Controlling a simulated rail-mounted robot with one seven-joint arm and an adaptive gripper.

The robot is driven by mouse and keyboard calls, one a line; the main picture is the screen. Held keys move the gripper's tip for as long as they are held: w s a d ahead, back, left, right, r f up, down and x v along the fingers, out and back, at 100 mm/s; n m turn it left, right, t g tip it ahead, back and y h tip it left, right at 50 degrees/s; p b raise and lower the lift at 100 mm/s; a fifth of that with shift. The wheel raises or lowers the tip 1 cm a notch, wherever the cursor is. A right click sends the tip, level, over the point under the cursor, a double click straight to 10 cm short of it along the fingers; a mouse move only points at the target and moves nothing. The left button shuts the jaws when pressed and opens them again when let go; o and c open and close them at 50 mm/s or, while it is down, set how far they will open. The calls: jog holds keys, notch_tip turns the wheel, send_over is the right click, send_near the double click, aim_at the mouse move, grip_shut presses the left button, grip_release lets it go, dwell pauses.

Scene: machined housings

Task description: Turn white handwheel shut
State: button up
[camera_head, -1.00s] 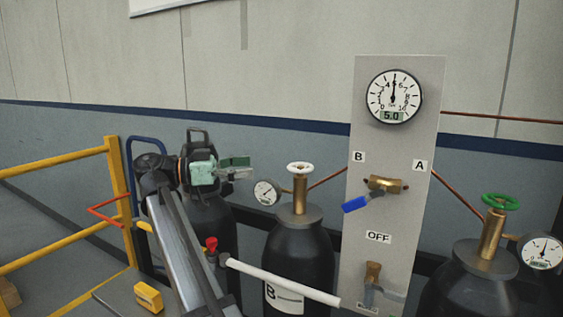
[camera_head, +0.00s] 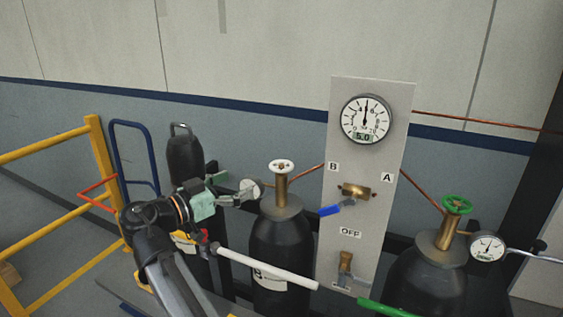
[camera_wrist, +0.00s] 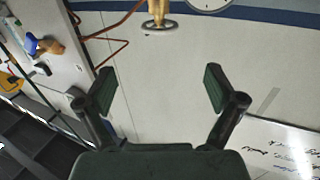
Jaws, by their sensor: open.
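The white handwheel (camera_head: 281,166) sits on the brass valve of the dark cylinder marked B (camera_head: 280,240). In the wrist view the handwheel (camera_wrist: 160,27) shows at the top centre, beyond the fingertips. My gripper (camera_head: 236,192) is to the left of the handwheel in the head view, with its fingers pointing right and overlapping the small gauge (camera_head: 251,188) in the picture. In the wrist view my gripper (camera_wrist: 158,87) has its two green-padded fingers wide apart, with nothing between them. It is not touching the handwheel.
A panel (camera_head: 345,215) with a large gauge (camera_head: 367,119), a blue lever (camera_head: 330,210) and copper pipes stands right of cylinder B. Another cylinder with a green handwheel (camera_head: 457,205) is farther right. A white bar (camera_head: 268,270) crosses in front. Yellow railing (camera_head: 100,160) is at left.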

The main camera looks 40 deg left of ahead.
aim_at(281, 164)
jog(key=w+p, duration=0.1)
jog(key=w, duration=0.4)
jog(key=w+d+p, duration=0.1)
jog(key=w, duration=0.3)
jog(key=w+d+p, duration=0.1)
jog(key=w, duration=0.4)
jog(key=shift+w+d, duration=0.25)
jog(key=shift+w, duration=0.1)
jog(key=c, duration=1.2)
